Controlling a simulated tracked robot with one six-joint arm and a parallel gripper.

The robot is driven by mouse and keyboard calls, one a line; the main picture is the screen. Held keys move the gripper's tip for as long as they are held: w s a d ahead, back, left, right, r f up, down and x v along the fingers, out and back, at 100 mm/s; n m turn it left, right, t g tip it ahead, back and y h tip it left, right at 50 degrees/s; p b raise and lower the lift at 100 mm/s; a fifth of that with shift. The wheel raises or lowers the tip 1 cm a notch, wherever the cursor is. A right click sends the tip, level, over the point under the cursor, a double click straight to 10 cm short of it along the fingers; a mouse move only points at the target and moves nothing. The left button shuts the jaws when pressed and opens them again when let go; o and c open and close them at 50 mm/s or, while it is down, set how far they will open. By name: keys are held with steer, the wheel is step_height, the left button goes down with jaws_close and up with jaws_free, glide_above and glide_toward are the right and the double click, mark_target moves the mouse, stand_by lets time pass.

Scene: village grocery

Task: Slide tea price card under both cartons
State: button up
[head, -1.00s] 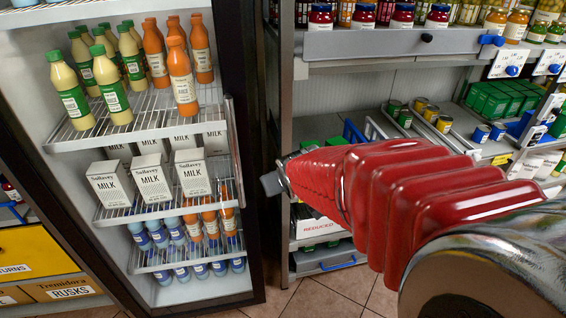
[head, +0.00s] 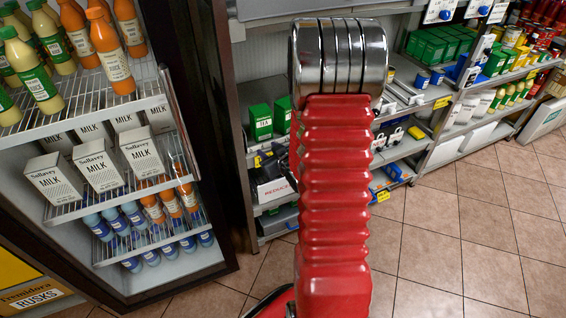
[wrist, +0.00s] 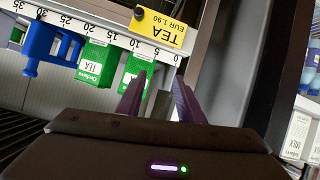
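The yellow tea price card (wrist: 165,28), reading TEA EUR 1.90, sits on the shelf-edge scale in the upside-down wrist view, near the 0 to 10 marks. Two green tea cartons (wrist: 93,65) and (wrist: 138,66) stand behind the scale. The card overlaps the span of the right carton in that picture and extends right of it; the left carton lies clear of it. The cartons also show in the head view (head: 261,122). My gripper (wrist: 160,76) is open and empty, its fingers apart from the card. In the head view my arm hides it.
A dark knob (wrist: 138,12) sits at the card's edge on the scale rail (wrist: 100,32). A blue bracket-like object (wrist: 40,45) is left of the cartons. In the head view, an open fridge with milk cartons (head: 92,166) stands left; tiled floor (head: 450,230) is clear at right.

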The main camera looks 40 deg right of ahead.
steer(key=s+d+f+m+t+h, duration=0.1)
steer(key=s+f+m+t, duration=0.1)
steer(key=s+f, duration=0.4)
steer(key=s+d+f+m+t, duration=0.2)
steer(key=s+f+t, duration=0.1)
steer(key=s+f, duration=0.3)
steer(key=shift+d+h, duration=0.3)
steer(key=shift+h, duration=0.1)
steer(key=shift+w, duration=0.1)
steer(key=x, duration=1.3)
steer(key=shift+w, duration=0.35)
steer(key=shift+d, duration=0.15)
steer(key=shift+c, duration=0.7)
jaws_close()
